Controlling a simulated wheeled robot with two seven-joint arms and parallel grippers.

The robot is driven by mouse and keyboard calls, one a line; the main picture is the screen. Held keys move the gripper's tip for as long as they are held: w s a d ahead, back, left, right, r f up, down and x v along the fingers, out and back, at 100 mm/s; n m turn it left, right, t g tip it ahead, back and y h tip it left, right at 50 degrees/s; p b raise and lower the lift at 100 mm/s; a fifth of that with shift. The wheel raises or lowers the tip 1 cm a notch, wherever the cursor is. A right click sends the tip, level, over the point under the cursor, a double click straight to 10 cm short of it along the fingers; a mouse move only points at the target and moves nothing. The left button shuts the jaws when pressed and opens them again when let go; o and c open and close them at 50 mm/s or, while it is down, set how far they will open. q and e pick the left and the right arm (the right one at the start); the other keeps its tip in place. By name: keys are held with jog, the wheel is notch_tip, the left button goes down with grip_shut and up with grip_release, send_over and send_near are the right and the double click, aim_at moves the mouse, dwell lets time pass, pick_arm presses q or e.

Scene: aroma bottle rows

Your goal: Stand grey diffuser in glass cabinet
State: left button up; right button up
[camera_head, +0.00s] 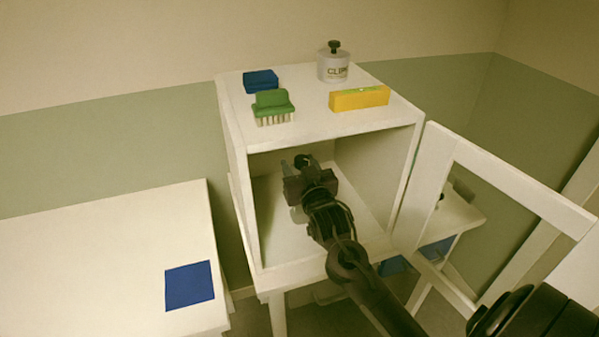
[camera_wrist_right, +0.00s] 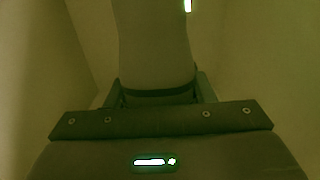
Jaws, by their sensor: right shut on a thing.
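The white cabinet (camera_head: 250,205) stands open at the front, with its glass-type door (camera_head: 430,190) swung out to the right. My right gripper (camera_head: 302,180) reaches inside through the opening. It is shut on the grey diffuser (camera_wrist_right: 153,45), which fills the top middle of the right wrist view between the fingers (camera_wrist_right: 157,95). In the head view the gripper hides most of the diffuser; a grey bit shows below it. I cannot tell whether its base touches the cabinet floor. My left gripper is not in view.
On the cabinet top are a blue block (camera_head: 261,80), a green brush (camera_head: 273,105), a yellow box (camera_head: 359,98) and a labelled grey bottle with a dark stopper (camera_head: 333,68). A white table (camera_head: 100,250) at left carries a blue square (camera_head: 190,286); the rest of it is clear.

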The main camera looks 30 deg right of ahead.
jog(key=shift+f, duration=0.9)
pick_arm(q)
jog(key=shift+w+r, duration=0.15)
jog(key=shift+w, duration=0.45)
pick_arm(e)
jog(key=shift+f, duration=0.15)
jog(key=o, duration=1.5)
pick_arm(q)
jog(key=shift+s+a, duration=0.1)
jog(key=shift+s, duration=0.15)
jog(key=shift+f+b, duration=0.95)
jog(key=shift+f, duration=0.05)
pick_arm(e)
jog(key=v, duration=1.2)
